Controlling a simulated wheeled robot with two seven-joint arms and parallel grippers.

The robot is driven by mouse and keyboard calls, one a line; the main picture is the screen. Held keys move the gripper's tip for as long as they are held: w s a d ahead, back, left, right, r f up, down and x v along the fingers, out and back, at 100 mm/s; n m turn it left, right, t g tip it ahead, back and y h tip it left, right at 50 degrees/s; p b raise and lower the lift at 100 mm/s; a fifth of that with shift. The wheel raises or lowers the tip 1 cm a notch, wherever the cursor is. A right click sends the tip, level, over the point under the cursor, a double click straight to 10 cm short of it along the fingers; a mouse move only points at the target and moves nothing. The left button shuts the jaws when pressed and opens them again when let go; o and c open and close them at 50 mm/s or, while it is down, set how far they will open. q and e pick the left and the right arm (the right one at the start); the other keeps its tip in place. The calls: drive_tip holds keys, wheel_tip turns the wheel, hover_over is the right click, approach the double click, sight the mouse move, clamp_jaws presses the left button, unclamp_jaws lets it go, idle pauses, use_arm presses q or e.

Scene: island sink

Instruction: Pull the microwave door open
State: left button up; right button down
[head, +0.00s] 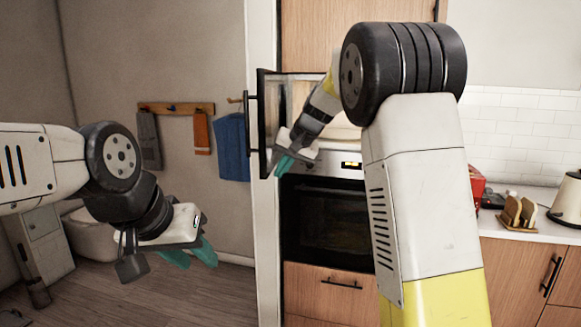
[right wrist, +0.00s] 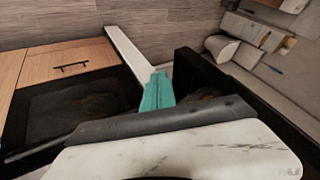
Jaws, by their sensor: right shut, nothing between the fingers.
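The microwave door (head: 262,115) stands swung wide open, seen nearly edge-on in the head view, with its dark bar handle (head: 250,122) on the left, outer side. The microwave's opening is to the right of the door and partly hidden by my right arm. My right gripper (head: 283,167) is shut and empty, at the inner side of the door near its lower edge. In the right wrist view its teal fingers (right wrist: 157,92) are together, with the dark door (right wrist: 225,92) to their right. My left gripper (head: 190,254) is open and empty, low at the left, away from the door.
A built-in oven (head: 325,222) sits below the microwave, with a wooden drawer (head: 325,290) under it. A blue towel (head: 232,147) hangs on the wall left of the door. A counter with a toast rack (head: 518,213) and kettle (head: 567,203) is at the right.

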drive_tip(key=shift+w+a, duration=0.1)
drive_tip(key=shift+a, duration=0.35)
drive_tip(key=w+a, duration=0.1)
drive_tip(key=a, duration=0.8)
drive_tip(key=shift+w+a, duration=0.4)
drive_tip(key=shift+d, duration=0.1)
